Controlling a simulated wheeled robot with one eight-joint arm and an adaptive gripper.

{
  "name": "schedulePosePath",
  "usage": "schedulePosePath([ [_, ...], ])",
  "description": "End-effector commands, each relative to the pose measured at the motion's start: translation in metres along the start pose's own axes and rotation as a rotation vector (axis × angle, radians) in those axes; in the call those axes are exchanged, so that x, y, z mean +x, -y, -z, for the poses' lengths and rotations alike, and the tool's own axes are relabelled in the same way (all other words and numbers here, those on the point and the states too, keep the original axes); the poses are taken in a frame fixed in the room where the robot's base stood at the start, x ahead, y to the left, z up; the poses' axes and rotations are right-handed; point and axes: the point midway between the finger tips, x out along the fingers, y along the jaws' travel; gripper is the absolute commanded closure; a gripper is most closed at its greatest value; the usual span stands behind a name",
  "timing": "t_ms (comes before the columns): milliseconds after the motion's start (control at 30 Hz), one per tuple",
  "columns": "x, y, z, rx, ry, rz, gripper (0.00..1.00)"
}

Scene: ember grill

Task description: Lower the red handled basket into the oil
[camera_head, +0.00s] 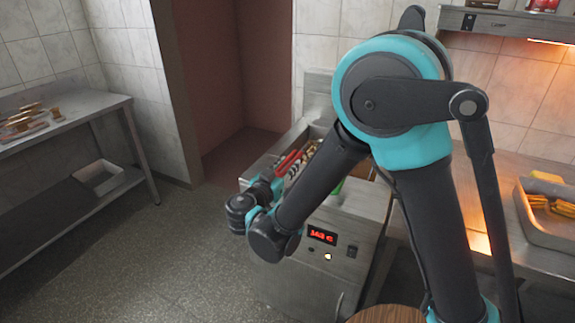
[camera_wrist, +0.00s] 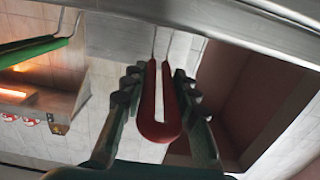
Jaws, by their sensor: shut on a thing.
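The red handle (camera_wrist: 158,124) of the basket stands between the two fingers of my gripper (camera_wrist: 157,88) in the wrist view. The fingers are shut on it from both sides. Thin wires run from the handle toward the top of the picture. In the head view the red handle (camera_head: 287,163) slants at the left side of the steel fryer (camera_head: 338,223), with my wrist beside it. The basket body is mostly hidden behind my arm, so I cannot tell its height relative to the oil. A green handle (camera_wrist: 35,50) shows at the left in the wrist view.
The fryer front has a lit red display (camera_head: 322,236). A steel table (camera_head: 62,148) with small items stands at the left. The floor (camera_head: 150,255) between is clear.

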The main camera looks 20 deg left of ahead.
Motion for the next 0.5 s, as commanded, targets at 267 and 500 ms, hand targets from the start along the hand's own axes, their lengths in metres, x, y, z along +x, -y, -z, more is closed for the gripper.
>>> schedulePosePath([
  [267, 0.0003, 0.0, -0.0045, 0.0, -0.001, 0.0, 0.65],
  [500, 0.0003, 0.0, -0.0046, 0.0, -0.001, 0.0, 0.47],
])
